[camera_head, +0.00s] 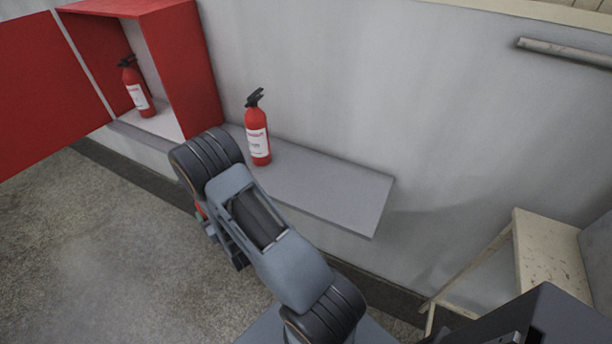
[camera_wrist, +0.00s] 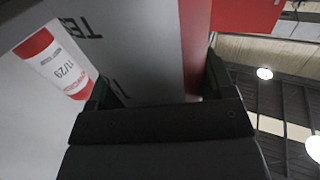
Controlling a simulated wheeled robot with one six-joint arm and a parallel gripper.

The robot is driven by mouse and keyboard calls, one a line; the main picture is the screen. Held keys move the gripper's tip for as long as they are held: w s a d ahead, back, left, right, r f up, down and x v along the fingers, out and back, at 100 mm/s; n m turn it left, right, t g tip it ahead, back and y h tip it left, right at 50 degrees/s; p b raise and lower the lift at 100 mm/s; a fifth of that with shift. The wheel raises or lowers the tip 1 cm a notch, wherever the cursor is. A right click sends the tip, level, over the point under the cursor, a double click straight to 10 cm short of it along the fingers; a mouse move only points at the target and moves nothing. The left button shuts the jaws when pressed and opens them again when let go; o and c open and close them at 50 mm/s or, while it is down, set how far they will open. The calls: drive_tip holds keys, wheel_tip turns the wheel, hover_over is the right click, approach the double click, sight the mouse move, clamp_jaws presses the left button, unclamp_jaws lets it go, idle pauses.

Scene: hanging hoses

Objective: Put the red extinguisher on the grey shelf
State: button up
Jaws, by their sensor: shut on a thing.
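My gripper (camera_wrist: 160,74) is shut on a red extinguisher (camera_wrist: 150,45). Its pale label with dark lettering fills much of the wrist view between the fingers, with a red strip beside it. In the head view my arm hides nearly all of it; only a bit of red shows (camera_head: 200,211). The gripper there (camera_head: 234,250) is partly hidden under my arm, in front of the grey shelf (camera_head: 330,190). Another red extinguisher (camera_head: 258,135) stands upright on the shelf's left part, and what appears to be its label shows in the wrist view (camera_wrist: 62,66).
A red wall cabinet (camera_head: 180,60) with its door (camera_head: 45,90) open stands at the left, with another extinguisher (camera_head: 136,88) inside. The shelf's right part is clear. A cream stepped stand (camera_head: 545,260) is at the right. A rail (camera_head: 565,52) is on the wall.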

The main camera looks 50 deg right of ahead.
drive_tip(key=w+d+r+m+g+h+b, duration=0.25)
drive_tip(key=d+r+m+g+h, duration=0.25)
drive_tip(key=d+r+m+h, duration=0.5)
drive_tip(key=s+d+r+m+g+h+b, duration=0.3)
drive_tip(key=s+d+r+m+g+h, duration=0.25)
drive_tip(key=d+r+g, duration=0.5)
drive_tip(key=s+d+r+m+g+y+b, duration=0.25)
drive_tip(key=s+d+m+g+b, duration=0.4)
drive_tip(key=s+g, duration=0.55)
drive_tip(key=s+d+f+m, duration=0.1)
drive_tip(key=s+d+f, duration=0.3)
drive_tip(key=d+f, duration=0.1)
drive_tip(key=s+d+f+m+g+b, duration=0.1)
drive_tip(key=s+d+f, duration=0.4)
drive_tip(key=f, duration=0.2)
drive_tip(key=shift+f+y, duration=0.4)
drive_tip(key=shift+d+f, duration=0.1)
drive_tip(key=shift+f, duration=0.1)
drive_tip(key=o, duration=1.7)
drive_tip(key=shift+f, duration=0.1)
